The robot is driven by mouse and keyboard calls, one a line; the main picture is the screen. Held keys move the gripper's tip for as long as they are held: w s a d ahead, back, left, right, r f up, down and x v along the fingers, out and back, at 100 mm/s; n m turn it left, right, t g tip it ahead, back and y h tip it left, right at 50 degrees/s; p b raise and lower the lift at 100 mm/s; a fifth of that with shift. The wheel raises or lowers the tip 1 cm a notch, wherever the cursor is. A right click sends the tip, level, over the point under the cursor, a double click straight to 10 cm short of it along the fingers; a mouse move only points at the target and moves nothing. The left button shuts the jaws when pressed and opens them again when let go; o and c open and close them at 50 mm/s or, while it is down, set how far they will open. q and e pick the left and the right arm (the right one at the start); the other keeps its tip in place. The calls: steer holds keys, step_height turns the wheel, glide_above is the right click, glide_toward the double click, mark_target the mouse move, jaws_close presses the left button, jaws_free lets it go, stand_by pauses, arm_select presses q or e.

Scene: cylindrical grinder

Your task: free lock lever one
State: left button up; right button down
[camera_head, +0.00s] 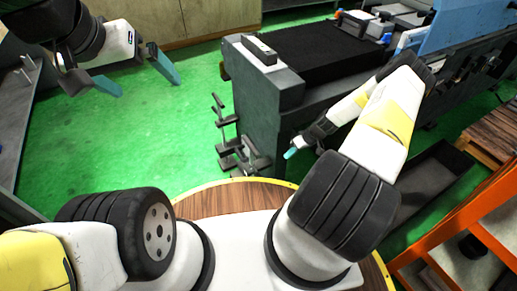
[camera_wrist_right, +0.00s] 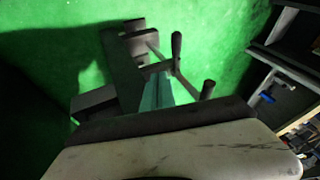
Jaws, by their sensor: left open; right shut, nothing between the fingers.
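Dark grey levers with rod-like handles (camera_head: 222,122) stand at the near left end of the grinder, low beside its base. In the right wrist view, a lever (camera_wrist_right: 177,48) shows two rounded knobs, with a blocky part behind it. I cannot tell which one is lock lever one. My right gripper (camera_head: 291,153) is shut and empty, just right of the levers in the head view. In the wrist view its teal fingers (camera_wrist_right: 157,92) appear close beside the lever; contact is unclear. My left gripper (camera_head: 136,78) is open and empty over green floor, far left of the levers.
The grinder's grey body (camera_head: 270,90) stands close behind the levers, with a black top (camera_head: 315,55). An orange rack (camera_head: 450,225) and a dark tray (camera_head: 430,185) are at the right. Green floor (camera_head: 150,140) is clear to the left.

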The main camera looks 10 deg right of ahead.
mark_target(258, 174)
steer(key=s+a+x, duration=0.1)
steer(key=x, duration=0.6)
steer(key=s+a+x, duration=0.1)
steer(key=x, duration=0.7)
steer(key=shift+s+a+r, duration=0.2)
steer(key=shift+s+r, duration=0.1)
steer(key=shift+r, duration=0.05)
steer(key=shift+s+a, duration=0.1)
